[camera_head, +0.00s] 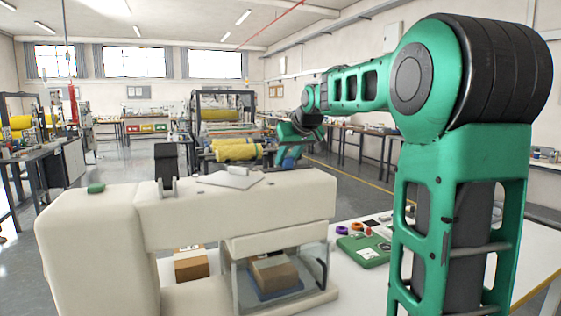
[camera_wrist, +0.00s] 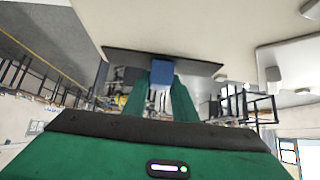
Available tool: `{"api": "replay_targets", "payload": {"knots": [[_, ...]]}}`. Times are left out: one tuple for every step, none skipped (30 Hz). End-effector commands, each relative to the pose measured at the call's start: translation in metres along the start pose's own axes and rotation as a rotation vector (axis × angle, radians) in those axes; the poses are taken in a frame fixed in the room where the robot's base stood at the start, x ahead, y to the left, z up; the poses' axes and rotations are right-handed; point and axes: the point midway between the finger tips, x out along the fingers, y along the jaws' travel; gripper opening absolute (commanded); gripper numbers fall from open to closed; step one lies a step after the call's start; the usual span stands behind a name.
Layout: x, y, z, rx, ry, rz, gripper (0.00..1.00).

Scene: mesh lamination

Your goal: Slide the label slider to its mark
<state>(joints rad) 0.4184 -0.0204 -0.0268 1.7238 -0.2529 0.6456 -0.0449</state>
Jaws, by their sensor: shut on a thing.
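The cream machine (camera_head: 190,218) fills the lower left of the head view. My gripper (camera_wrist: 161,90) is shut on a small blue block (camera_wrist: 161,70) in the wrist view, one green finger on each side of it. The block, which looks like the label slider, sits against a dark flat strip (camera_wrist: 122,60) on a cream surface. In the head view my gripper (camera_head: 290,152) is small, beyond the machine's far right end, and a bit of blue shows beside it. I cannot make out the slider's mark in either view.
A cardboard box (camera_head: 272,273) is behind the machine's clear guard, and another box (camera_head: 191,265) is left of it. A dark upright display (camera_head: 167,165) and a green button (camera_head: 96,188) are on top. A white table (camera_head: 350,285) holds a green case (camera_head: 365,250).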

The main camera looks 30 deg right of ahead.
Motion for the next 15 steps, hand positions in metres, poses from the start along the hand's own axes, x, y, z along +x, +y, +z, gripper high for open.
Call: {"api": "replay_targets", "payload": {"knots": [[-0.0005, -0.0002, -0.0007, 0.000, 0.002, 0.000, 0.00], [-0.0005, -0.0001, -0.0007, 0.000, 0.002, 0.000, 0.00], [-0.0005, 0.0001, -0.0007, 0.000, 0.002, 0.000, 0.00], [-0.0005, 0.0002, -0.0007, 0.000, 0.002, 0.000, 0.00], [-0.0005, 0.0003, -0.0007, 0.000, 0.002, 0.000, 0.30], [-0.0005, 0.0005, -0.0007, 0.001, 0.002, 0.000, 0.39], [-0.0005, 0.0007, -0.0006, 0.001, 0.002, 0.000, 0.44], [-0.0005, 0.0009, -0.0005, 0.001, 0.002, 0.001, 0.44], [-0.0005, 0.0010, -0.0004, 0.001, 0.001, 0.001, 0.44], [-0.0005, 0.0011, -0.0004, 0.001, 0.001, 0.001, 0.44], [-0.0005, 0.0012, -0.0003, 0.001, 0.001, 0.001, 0.44], [-0.0005, 0.0013, -0.0003, 0.001, 0.001, 0.001, 0.44], [-0.0005, 0.0014, -0.0002, 0.001, 0.001, 0.001, 0.44], [-0.0006, 0.0015, -0.0002, 0.002, 0.001, 0.001, 0.44], [-0.0008, 0.0015, -0.0002, 0.002, 0.001, 0.001, 0.44]]}}
